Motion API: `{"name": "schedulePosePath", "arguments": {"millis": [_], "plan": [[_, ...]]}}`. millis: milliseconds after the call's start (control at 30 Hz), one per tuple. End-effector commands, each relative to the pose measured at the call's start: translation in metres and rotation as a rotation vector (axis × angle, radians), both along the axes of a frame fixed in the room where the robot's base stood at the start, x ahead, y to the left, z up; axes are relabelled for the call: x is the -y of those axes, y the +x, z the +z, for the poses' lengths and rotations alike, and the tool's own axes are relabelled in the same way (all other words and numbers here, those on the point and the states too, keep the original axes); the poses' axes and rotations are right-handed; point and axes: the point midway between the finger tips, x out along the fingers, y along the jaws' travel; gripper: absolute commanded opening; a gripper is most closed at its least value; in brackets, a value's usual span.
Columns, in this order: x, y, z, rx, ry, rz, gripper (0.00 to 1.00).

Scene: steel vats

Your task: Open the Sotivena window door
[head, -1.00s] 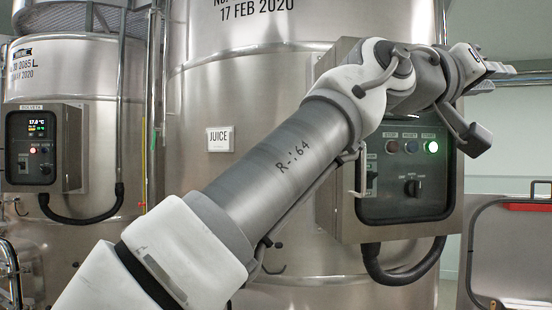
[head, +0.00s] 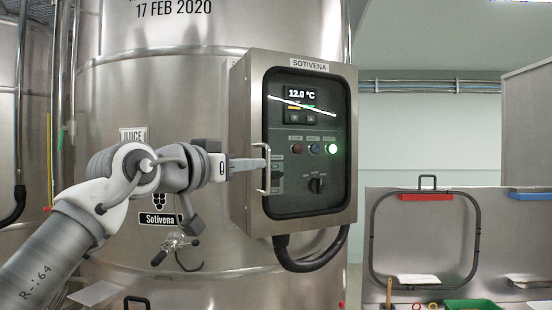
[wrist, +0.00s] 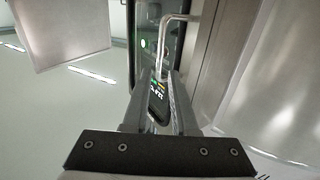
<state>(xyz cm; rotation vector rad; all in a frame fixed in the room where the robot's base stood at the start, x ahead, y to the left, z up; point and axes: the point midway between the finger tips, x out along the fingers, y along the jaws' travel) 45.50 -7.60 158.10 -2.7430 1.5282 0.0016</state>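The Sotivena control box (head: 242,150) is mounted on a large steel vat, with its dark window door (head: 320,115) facing front. The door looks shut. Its pale metal handle (head: 265,180) runs upright along the left edge. My gripper (head: 258,163) reaches in from the left, its fingertips at the handle's upper half. In the wrist view the handle (wrist: 168,30) comes down towards the fingertips of my gripper (wrist: 162,80). A gap shows between the fingers, with the lit display seen through it. Whether the fingers touch the bar is unclear.
A thick black cable (head: 315,262) loops below the box. To the right stand a steel panel with a black hose frame (head: 478,240) and a green tray (head: 472,305). The space in front of the door looks free.

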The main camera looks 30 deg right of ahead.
Motion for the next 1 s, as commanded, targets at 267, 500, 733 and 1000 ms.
{"name": "schedulePosePath", "arguments": {"millis": [267,500,733,1000], "plan": [[0.053,0.031,0.002,0.0,0.0,-0.005,0.26],[0.08,0.048,0.002,0.001,-0.001,-0.002,0.26],[0.087,0.053,0.001,0.0,-0.002,-0.001,0.26],[0.087,0.053,0.001,0.0,-0.002,0.0,0.1]]}}
